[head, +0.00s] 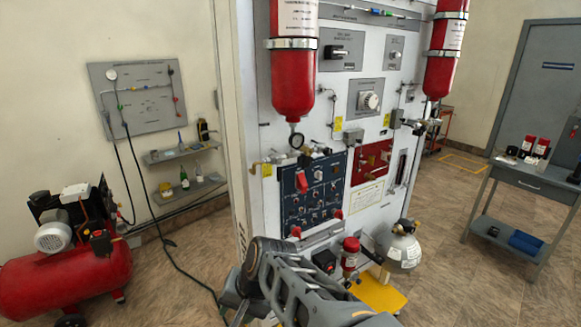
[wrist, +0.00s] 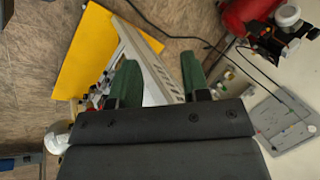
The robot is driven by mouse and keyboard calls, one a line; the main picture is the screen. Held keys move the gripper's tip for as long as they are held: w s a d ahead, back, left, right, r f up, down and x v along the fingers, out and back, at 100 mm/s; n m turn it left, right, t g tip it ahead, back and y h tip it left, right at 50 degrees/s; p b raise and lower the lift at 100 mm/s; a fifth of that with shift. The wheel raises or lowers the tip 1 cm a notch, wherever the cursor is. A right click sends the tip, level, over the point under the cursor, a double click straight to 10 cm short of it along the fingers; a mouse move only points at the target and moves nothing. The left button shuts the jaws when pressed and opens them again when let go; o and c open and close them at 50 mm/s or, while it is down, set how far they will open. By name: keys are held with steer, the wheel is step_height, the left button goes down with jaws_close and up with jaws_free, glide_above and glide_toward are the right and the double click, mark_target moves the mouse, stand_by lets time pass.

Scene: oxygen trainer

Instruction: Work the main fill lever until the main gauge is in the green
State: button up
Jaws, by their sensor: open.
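The white trainer cabinet (head: 335,110) stands mid-frame in the head view. A small round gauge (head: 296,141) hangs under its left red cylinder; its needle and colours are too small to read. A red tag or handle (head: 301,182) is below the gauge, by the dark blue control panel (head: 312,195). I cannot tell which part is the main fill lever. My gripper (wrist: 159,78) shows in the wrist view with its green fingers apart and nothing held between them. The cabinet's pale edge shows beyond the fingers. In the head view, my arm covers the low front and hides the fingers.
A red compressor (head: 70,265) with a trailing black hose is on the left floor. A grey wall panel (head: 140,95) hangs above it. A yellow base plate (head: 378,294) juts out low. A grey side table (head: 535,182) stands right, with clear floor before it.

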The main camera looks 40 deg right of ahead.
steer(key=w+d+r+m+t+y, duration=0.25)
steer(key=d+r+m+t, duration=0.2)
steer(key=m, duration=0.55)
steer(key=m+t+h, duration=0.8)
steer(key=m+t, duration=0.1)
steer(key=m, duration=1)
glide_toward(281, 176)
steer(key=w, duration=0.7)
steer(key=w+d+p, duration=0.1)
steer(key=w, duration=0.2)
steer(key=shift+w+d, duration=0.1)
steer(key=shift+w, duration=0.1)
steer(key=shift+c, duration=0.2)
jaws_close()
steer(key=shift+f, duration=0.1)
